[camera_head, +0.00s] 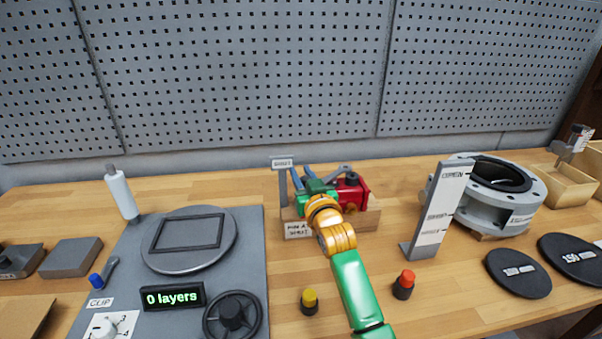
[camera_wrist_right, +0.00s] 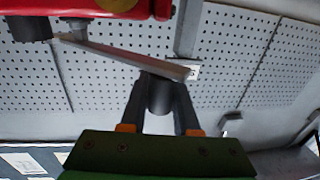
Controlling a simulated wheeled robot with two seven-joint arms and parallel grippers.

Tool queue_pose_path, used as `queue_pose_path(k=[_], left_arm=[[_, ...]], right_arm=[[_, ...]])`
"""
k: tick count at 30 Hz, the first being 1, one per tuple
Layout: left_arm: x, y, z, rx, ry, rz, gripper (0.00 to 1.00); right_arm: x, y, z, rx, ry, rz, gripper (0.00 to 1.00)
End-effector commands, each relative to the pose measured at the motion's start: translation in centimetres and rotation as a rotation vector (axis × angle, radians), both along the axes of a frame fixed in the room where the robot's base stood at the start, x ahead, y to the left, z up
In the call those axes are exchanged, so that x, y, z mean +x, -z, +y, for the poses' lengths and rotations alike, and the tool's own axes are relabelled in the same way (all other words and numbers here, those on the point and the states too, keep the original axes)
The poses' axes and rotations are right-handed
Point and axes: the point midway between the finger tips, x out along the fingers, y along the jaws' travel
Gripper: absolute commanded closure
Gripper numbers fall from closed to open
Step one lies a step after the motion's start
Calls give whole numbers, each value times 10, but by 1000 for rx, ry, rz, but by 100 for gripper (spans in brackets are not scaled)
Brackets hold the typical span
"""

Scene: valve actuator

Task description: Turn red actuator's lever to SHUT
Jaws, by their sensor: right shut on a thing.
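The red actuator (camera_head: 353,189) sits on a wooden block in the middle of the bench, partly hidden behind my right gripper (camera_head: 303,181). A small sign reading SHUT (camera_head: 282,163) stands on a post at the block's left end. In the right wrist view the red actuator body (camera_wrist_right: 80,7) is at the top left. Its grey lever (camera_wrist_right: 120,56) slants down to the right to a dark knob (camera_wrist_right: 160,97). My right gripper's fingers (camera_wrist_right: 160,92) are closed around this knob, at the lever's far end. My left gripper is in neither view.
A grey bracket with labels (camera_head: 437,212) and a large flanged valve body (camera_head: 483,212) stand to the right. A yellow-topped button (camera_head: 310,300) and a red-topped one (camera_head: 404,284) flank my forearm. A grey panel with a disc (camera_head: 189,260) lies left. Pegboard closes the back.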

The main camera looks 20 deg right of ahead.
Motion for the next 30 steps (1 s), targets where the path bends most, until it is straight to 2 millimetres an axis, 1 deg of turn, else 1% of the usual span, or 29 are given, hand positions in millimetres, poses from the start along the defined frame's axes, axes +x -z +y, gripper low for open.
queue_pose_path(k=[1, 23, 24, 26, 27, 30], left_arm=[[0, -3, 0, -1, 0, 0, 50], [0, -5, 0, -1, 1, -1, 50], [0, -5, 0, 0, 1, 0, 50], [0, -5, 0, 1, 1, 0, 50], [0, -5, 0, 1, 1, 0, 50], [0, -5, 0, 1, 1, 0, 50]], right_arm=[[0, -5, -2, -3, 5, -9, 100], [0, -5, -5, -5, 9, -13, 100], [0, -5, -5, -5, 9, -13, 60], [0, -5, -5, -5, 9, -12, 44], [0, -5, -4, -4, 8, -11, 41], [0, -4, -4, -4, 7, -9, 41]])
